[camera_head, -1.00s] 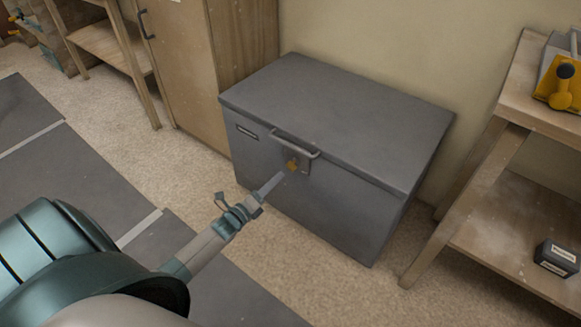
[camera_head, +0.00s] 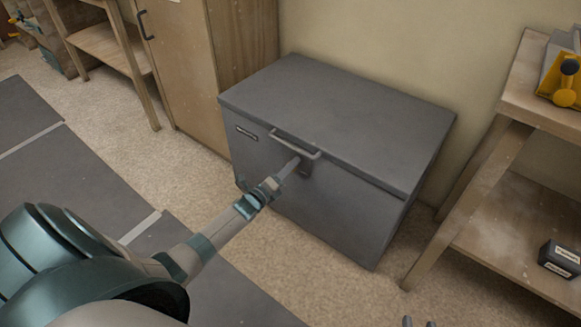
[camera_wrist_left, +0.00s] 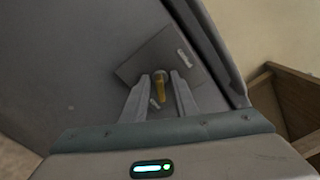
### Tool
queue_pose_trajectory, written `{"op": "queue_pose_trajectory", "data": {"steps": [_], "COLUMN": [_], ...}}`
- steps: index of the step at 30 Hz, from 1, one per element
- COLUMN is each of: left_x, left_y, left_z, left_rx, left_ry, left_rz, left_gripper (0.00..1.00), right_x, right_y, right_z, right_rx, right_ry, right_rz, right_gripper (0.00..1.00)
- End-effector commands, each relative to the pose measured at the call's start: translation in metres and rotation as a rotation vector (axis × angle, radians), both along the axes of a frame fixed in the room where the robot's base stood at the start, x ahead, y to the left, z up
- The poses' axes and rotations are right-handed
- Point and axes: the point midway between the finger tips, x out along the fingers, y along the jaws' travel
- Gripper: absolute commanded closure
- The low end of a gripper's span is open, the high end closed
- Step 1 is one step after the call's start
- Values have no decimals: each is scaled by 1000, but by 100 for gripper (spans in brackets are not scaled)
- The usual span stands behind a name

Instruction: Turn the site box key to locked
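The site box (camera_head: 330,135) is a dark grey chest with a closed lid and a handle on its front. In the left wrist view, its orange-yellow key (camera_wrist_left: 159,84) sits on a grey lock plate (camera_wrist_left: 142,62) with small pale labels. My left gripper (camera_head: 299,162) reaches the lock plate below the handle and hides the key in the head view. Its fingers (camera_wrist_left: 161,80) stand on either side of the key with narrow gaps, so it looks open around it.
A wooden cabinet (camera_head: 185,70) stands left of the box. A wooden shelf unit (camera_head: 520,200) stands at the right, with a yellow tool (camera_head: 566,85) on top and a dark case (camera_head: 560,258) on its lower shelf. Carpet floor in front of the box is clear.

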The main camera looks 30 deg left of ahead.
Motion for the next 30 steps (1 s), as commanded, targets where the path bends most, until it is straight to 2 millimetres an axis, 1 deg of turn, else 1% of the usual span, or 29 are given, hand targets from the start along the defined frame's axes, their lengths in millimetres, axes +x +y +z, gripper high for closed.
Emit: {"op": "queue_pose_trajectory", "data": {"steps": [1,2,3,4,14,19,25,30], "left_x": [0,0,0,0,0,0,0,0], "left_y": [0,0,0,0,0,0,0,0], "left_z": [0,0,0,0,0,0,0,0], "left_rx": [0,0,0,0,-10,-49,-148,-275], "left_ry": [0,0,0,0,1,4,12,22], "left_rz": [0,0,0,0,0,0,1,2], "left_gripper": [78,85,95,100,100,100,100,100], "right_x": [0,0,0,0,0,-1,-1,-2], "right_y": [0,0,0,0,0,0,-1,-2], "right_z": [0,0,0,0,0,-1,-3,-6], "right_rx": [0,0,0,0,-1,-2,-5,-10], "right_ry": [0,0,0,0,2,9,19,36], "right_rz": [0,0,0,0,0,2,2,1], "right_gripper": [69,69,69,69,69,69,69,69]}}
